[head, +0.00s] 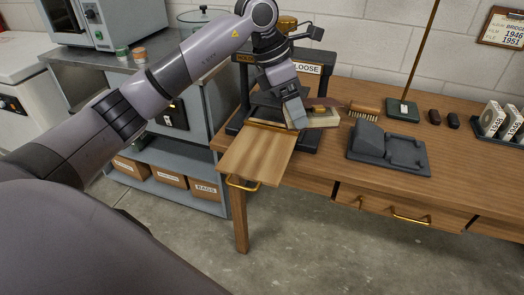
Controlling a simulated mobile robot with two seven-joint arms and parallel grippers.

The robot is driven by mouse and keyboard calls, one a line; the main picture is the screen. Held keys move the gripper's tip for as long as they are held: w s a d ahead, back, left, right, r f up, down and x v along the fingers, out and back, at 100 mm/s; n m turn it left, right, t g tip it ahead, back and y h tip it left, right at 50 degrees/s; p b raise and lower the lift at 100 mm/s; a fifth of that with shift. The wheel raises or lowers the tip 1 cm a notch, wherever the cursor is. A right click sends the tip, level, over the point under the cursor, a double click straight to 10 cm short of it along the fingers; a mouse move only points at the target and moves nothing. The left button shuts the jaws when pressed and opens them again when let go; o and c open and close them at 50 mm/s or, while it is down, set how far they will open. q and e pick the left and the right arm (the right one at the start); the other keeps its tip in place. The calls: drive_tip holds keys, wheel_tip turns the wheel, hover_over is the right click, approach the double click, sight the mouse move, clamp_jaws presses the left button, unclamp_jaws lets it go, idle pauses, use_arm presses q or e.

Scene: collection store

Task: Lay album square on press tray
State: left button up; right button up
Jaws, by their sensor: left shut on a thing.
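The press tray (258,160), a pale wooden board with a brass handle, sticks out past the table's front edge below the press. The album (323,117), a block with a cream side and dark reddish top, shows just right of my left gripper (298,118). My left gripper is shut on the album's left part, at the back right of the tray. The fingers hide part of the album, and I cannot tell whether it touches anything beneath. The press (246,84) stands behind, partly covered by my arm. My right gripper is not in view.
A dark grey cradle-like stand (388,150) lies right of the press. A brush (364,112), a green-based post (402,109) and small dark items (435,117) stand behind it. A grey shelf unit (165,180) with boxes is at left. The tray's front is bare.

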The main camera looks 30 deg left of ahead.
use_arm(q)
drive_tip(key=w+a+r+n+t+y+b, duration=0.2)
drive_tip(key=a+r+n+y+b, duration=0.15)
drive_tip(key=a+n, duration=0.75)
drive_tip(key=n, duration=0.2)
approach(260, 150)
drive_tip(key=shift+y, duration=0.25)
drive_tip(key=x, duration=0.5)
drive_tip(key=shift+w+d+f, duration=0.15)
drive_tip(key=shift+d+f, duration=0.05)
drive_tip(key=shift+f, duration=0.15)
drive_tip(key=o, duration=1.3)
drive_tip(key=shift+r, duration=0.1)
